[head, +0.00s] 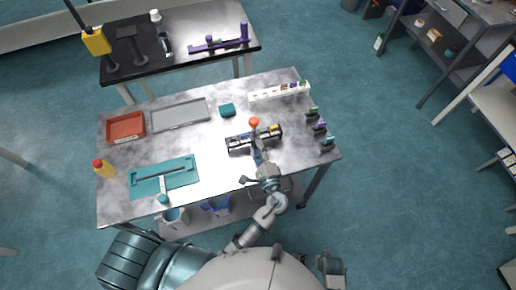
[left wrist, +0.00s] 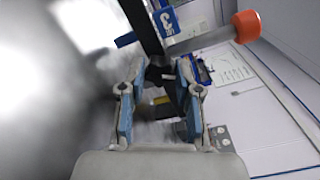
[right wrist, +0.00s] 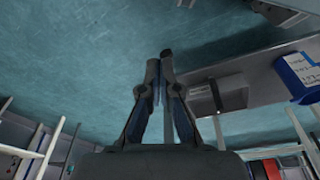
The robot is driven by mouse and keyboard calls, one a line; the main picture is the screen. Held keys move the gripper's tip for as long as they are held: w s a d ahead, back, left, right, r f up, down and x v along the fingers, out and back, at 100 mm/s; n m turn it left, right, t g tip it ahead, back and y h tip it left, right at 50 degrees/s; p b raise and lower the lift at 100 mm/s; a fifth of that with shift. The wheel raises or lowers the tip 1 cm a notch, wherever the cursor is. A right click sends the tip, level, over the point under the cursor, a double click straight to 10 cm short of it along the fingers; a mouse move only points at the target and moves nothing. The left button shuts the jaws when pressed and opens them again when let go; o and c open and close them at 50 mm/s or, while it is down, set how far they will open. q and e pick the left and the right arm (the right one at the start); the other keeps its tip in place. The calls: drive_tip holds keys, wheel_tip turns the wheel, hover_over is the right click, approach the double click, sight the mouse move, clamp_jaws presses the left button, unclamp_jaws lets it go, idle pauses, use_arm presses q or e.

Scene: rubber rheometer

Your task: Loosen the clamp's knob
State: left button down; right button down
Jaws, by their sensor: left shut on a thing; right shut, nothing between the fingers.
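A black device (head: 238,143) with an orange ball (head: 254,122) above it stands on the table in the head view. My left gripper (head: 259,157) reaches it from the front. In the left wrist view, my left gripper (left wrist: 160,68) is shut on a small dark piece at its fingertips. A black bar (left wrist: 143,25) rises behind that piece, and an orange knob (left wrist: 247,26) is at the upper right. I cannot tell whether the dark piece is the clamp's knob. In the right wrist view, my right gripper (right wrist: 160,58) is shut and empty, away from the device.
On the table (head: 215,170) are a red tray (head: 125,127), a grey tray (head: 180,114), a teal tray (head: 150,187), a yellow bottle (head: 104,170) and a white rack (head: 265,95). Small clamp-like items (head: 321,127) line the right edge. Blue bins (head: 217,207) sit below the front.

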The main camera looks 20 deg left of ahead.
use_arm(q)
drive_tip(key=n+b, duration=0.2)
drive_tip(key=n, duration=0.2)
drive_tip(key=shift+f+n+b, duration=0.15)
drive_tip(key=shift+n+b, duration=0.15)
drive_tip(key=shift+b, duration=0.05)
drive_tip(key=shift+d+n, duration=0.1)
drive_tip(key=shift+n, duration=0.2)
use_arm(e)
wheel_tip(320, 180, up, 10)
drive_tip(key=shift+w+d+f, duration=0.15)
drive_tip(key=shift+w, duration=0.05)
use_arm(q)
drive_tip(key=c, duration=0.8)
unclamp_jaws()
